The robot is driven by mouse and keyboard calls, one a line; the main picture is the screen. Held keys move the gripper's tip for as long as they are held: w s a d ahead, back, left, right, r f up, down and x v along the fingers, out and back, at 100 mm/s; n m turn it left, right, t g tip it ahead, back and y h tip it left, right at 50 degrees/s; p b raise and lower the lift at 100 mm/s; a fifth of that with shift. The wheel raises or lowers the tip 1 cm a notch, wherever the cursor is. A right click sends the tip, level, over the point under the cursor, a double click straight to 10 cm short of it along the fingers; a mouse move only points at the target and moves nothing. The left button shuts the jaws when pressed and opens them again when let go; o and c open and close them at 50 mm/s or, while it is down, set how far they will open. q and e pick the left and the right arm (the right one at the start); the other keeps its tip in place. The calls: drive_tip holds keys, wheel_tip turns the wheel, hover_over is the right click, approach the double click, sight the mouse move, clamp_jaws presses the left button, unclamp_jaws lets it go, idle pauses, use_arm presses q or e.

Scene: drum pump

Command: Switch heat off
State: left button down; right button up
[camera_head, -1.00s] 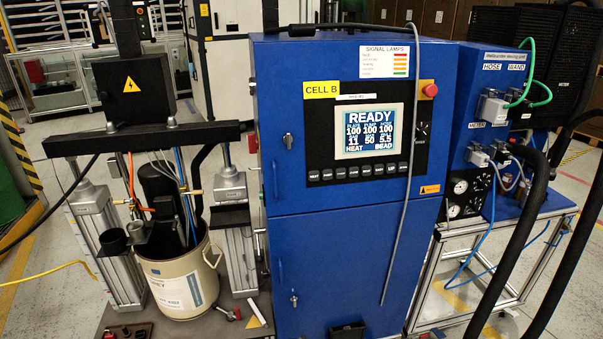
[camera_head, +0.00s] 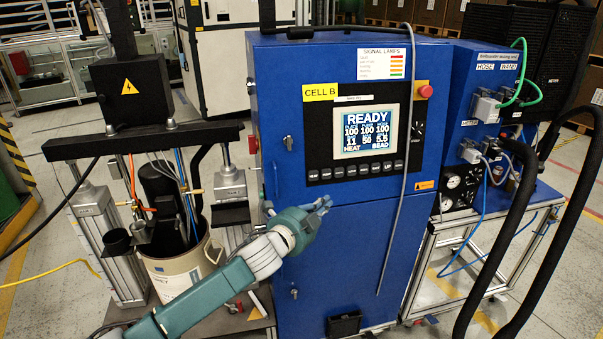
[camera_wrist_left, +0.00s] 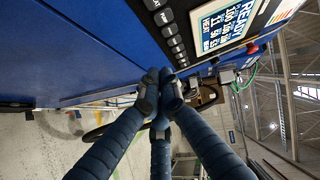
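The blue control cabinet (camera_head: 340,240) has a lit screen (camera_head: 365,131) reading READY, with HEAT and BEAD along its bottom. A row of small black buttons (camera_head: 356,173) runs below the screen. Their labels are too small to read surely. My left gripper (camera_head: 325,203) is in front of the cabinet, below the left end of the button row and apart from it. In the left wrist view its fingers (camera_wrist_left: 160,88) are together with nothing between them. The buttons (camera_wrist_left: 170,32) and screen (camera_wrist_left: 228,26) show above the fingertips there. My right gripper is not in view.
A red knob (camera_head: 424,91) sits right of the screen. A grey cable (camera_head: 404,190) hangs down the cabinet front. A drum (camera_head: 180,268) under a press stands left, behind my left arm. Thick black hoses (camera_head: 522,210) hang at the right.

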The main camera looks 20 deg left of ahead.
sight(313, 176)
use_arm(q)
wheel_tip(313, 176, up, 4)
drive_tip(key=shift+s+f+m, duration=0.15)
drive_tip(key=shift+m, duration=0.15)
drive_tip(key=shift+w+a+f+b, duration=0.35)
drive_tip(key=shift+w+a, duration=0.5)
drive_tip(key=shift+w, duration=0.35)
drive_tip(key=shift+w+a+f+b, duration=0.2)
drive_tip(key=shift+w+a+b, duration=0.2)
drive_tip(key=shift+w+a, duration=0.6)
drive_tip(key=shift+w+a+f+b, duration=0.35)
drive_tip(key=shift+w+a, duration=0.3)
drive_tip(key=shift+w, duration=0.75)
drive_tip(key=shift+w+a, duration=0.1)
drive_tip(key=shift+w+a, duration=0.1)
drive_tip(key=shift+w, duration=0.15)
